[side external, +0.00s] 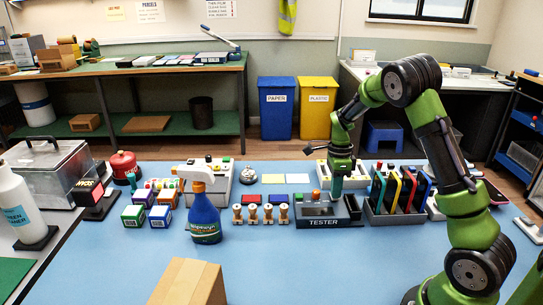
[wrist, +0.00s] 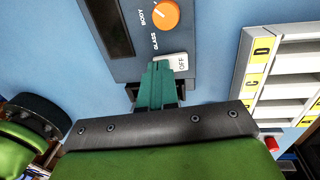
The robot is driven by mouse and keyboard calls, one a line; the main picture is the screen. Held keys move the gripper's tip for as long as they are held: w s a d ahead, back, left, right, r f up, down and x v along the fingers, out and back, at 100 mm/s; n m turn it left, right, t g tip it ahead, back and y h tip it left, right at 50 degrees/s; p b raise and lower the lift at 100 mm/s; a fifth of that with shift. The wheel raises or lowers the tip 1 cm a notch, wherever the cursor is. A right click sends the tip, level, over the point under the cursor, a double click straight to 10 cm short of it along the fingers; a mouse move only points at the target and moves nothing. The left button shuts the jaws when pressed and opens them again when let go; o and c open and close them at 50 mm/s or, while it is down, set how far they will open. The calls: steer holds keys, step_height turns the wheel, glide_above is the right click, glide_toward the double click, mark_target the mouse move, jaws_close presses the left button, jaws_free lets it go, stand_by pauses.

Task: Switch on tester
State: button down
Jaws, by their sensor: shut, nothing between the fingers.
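The tester (side external: 303,222) is a dark grey box on the blue table, with its name on the front. In the wrist view its panel (wrist: 135,70) has an orange knob (wrist: 165,15) beside the words BODY and GLASS, and a dark window. A white switch (wrist: 181,63) marked OFF sits below the knob; its left part is hidden by my fingers. My gripper (side external: 336,197) points down over the right part of the tester. In the wrist view its green fingers (wrist: 161,68) are together and empty, with tips at the switch. I cannot tell whether they touch it.
A rack of coloured upright slabs (side external: 372,213) stands close right of the tester. Wooden stamps (side external: 253,214) and a blue spray bottle (side external: 205,218) stand to its left. A white tray with yellow letter labels (wrist: 254,75) lies near it. A cardboard box (side external: 188,283) is in front.

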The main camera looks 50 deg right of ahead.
steer(key=shift+s+a+f, duration=0.1)
steer(key=shift+f, duration=0.2)
steer(key=shift+w+d+r, duration=0.1)
steer(key=shift+w+d, duration=0.45)
steer(key=shift+w, duration=0.05)
steer(key=shift+r, duration=0.1)
step_height(320, 180, up, 14)
steer(key=w+d, duration=0.1)
steer(key=shift+w+d, duration=0.15)
steer(key=shift+d, duration=0.05)
stand_by(0.3)
